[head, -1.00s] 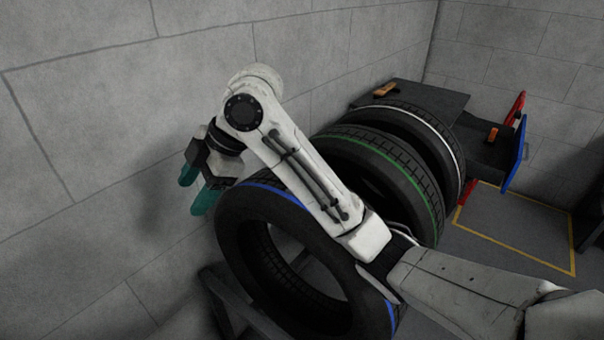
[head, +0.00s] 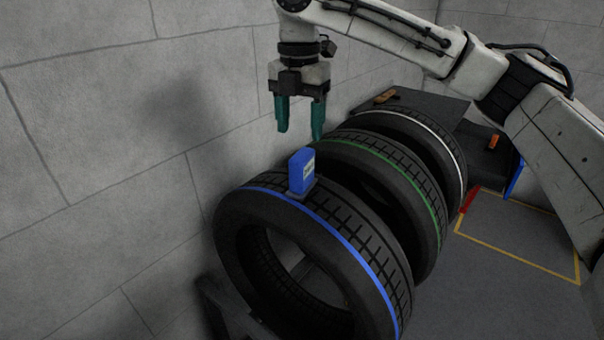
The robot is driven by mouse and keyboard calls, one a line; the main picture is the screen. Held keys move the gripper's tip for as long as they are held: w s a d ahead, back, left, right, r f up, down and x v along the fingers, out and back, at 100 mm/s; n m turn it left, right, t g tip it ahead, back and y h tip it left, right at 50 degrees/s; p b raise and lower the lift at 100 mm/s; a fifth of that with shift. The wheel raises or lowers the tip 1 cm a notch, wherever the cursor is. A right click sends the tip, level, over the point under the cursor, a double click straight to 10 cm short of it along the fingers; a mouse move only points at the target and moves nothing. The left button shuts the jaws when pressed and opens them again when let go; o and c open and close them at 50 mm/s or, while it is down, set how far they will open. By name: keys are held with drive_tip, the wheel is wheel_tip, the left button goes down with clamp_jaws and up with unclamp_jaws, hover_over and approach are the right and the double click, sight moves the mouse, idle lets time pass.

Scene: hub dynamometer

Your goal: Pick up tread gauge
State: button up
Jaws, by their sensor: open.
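The tread gauge appears to be the small blue block (head: 301,172) with a pale label, standing upright on top of the nearest tire. That tire (head: 341,228) carries a blue stripe. My gripper (head: 300,132) has two teal fingers pointing down, apart and with nothing between them. In the picture it is just above the blue block; its exact distance in depth is hard to judge.
A green-striped tire (head: 398,172) and a white-striped tire (head: 436,136) stand behind in a row. An orange item (head: 385,96) lies on a dark bench (head: 430,98). A grey wall (head: 100,180) is at left. Yellow lines mark clear floor (head: 520,235) at right.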

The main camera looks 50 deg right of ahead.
sight(302, 154)
wheel_tip(302, 154, down, 4)
drive_tip(key=shift+f, duration=0.1)
drive_tip(key=shift+s+a+f, duration=0.1)
drive_tip(key=shift+s+f, duration=0.1)
drive_tip(key=shift+f, duration=1.15)
drive_tip(key=shift+s+f, duration=0.15)
drive_tip(key=shift+f, duration=1.15)
drive_tip(key=shift+c, duration=0.3)
clamp_jaws()
drive_tip(key=shift+r, duration=0.1)
